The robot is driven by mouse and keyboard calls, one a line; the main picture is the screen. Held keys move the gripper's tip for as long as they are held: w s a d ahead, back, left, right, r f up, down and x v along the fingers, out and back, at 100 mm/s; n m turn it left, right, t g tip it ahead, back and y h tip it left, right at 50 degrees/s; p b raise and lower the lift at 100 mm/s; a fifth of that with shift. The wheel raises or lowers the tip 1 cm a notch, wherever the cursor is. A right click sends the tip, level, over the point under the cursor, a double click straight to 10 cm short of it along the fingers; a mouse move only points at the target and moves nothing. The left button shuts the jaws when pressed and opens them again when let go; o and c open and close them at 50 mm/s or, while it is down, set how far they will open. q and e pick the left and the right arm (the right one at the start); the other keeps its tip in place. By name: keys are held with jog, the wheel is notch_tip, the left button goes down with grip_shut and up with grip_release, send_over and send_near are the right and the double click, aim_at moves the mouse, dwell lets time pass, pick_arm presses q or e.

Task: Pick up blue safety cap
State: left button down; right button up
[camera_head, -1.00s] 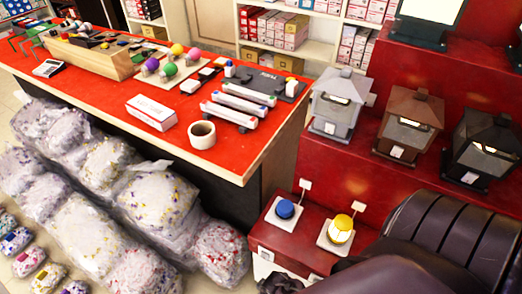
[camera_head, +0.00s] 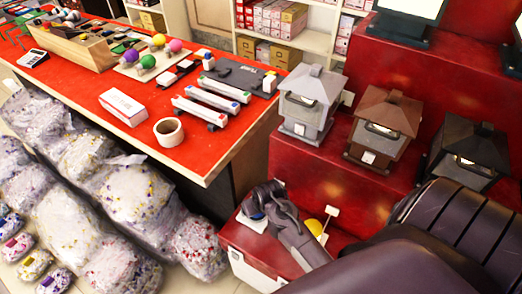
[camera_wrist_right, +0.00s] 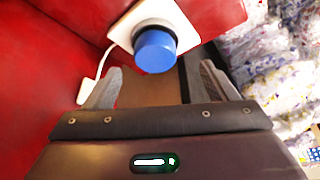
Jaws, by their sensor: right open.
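The blue safety cap (camera_wrist_right: 155,52) is a round blue knob with a dark collar on a white square base (camera_wrist_right: 128,30). In the right wrist view it sits at upper centre, in front of and roughly between the fingertips. My right gripper (camera_wrist_right: 160,72) is open, with one finger on each side and nothing held. In the head view my right gripper (camera_head: 262,200) reaches over the cap and hides most of it; only a little blue (camera_head: 257,216) shows. I cannot tell whether the fingers touch it. My left gripper is not in view.
A yellow cap (camera_head: 314,227) stands to the right, partly behind my arm, on the same red ledge (camera_head: 232,237). Grey, brown and black lanterns (camera_head: 308,100) stand on a red step behind. A red table (camera_head: 150,135) and wrapped bags (camera_head: 140,190) lie left.

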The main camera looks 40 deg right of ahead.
jog(key=shift+w+d+f, duration=0.35)
jog(key=shift+w+d, duration=0.35)
jog(key=x, duration=0.5)
jog(key=shift+s+a+f+b, duration=0.15)
jog(key=shift+a+f+b, duration=0.05)
jog(key=shift+f+b, duration=0.1)
jog(key=shift+f, duration=0.25)
jog(key=shift+c, duration=1.1)
jog(key=shift+f, duration=0.1)
jog(key=c, duration=0.7)
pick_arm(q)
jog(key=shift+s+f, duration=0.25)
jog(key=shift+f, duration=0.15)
pick_arm(e)
jog(key=shift+c, duration=0.7)
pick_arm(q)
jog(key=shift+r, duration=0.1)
